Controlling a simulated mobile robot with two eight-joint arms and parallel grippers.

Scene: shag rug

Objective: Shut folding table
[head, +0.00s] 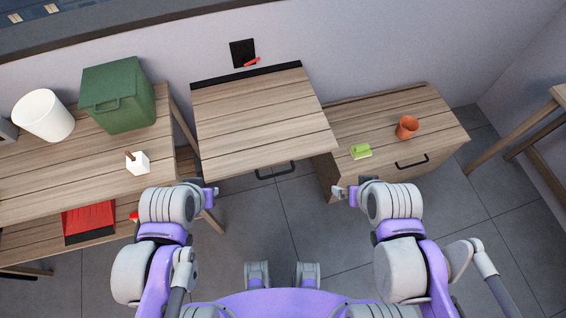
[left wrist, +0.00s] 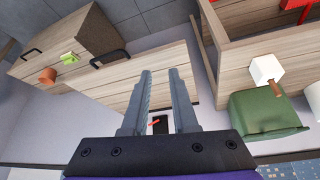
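The folding table (head: 262,118) is a wooden leaf standing out from the wall, with a black strip (head: 246,74) along its wall edge. A black handle (head: 275,171) is on its front edge. In the left wrist view the leaf (left wrist: 150,70) lies beyond my fingers, with its handle (left wrist: 110,59) to their upper left. My left gripper (head: 213,192) is left of the handle and nearer to me, apart from it. In the left wrist view its fingers (left wrist: 160,72) are apart with nothing between them. My right gripper (head: 341,192) is right of the handle; its opening is too small to tell.
On the left, a wooden workbench (head: 60,165) holds a green bin (head: 120,98), a white bucket (head: 43,116) and a white block-like container (head: 138,163). A red dustpan (head: 88,220) is below. On the right, a drawer cabinet (head: 430,120) holds an orange pot (head: 407,127) and green sponge (head: 360,151).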

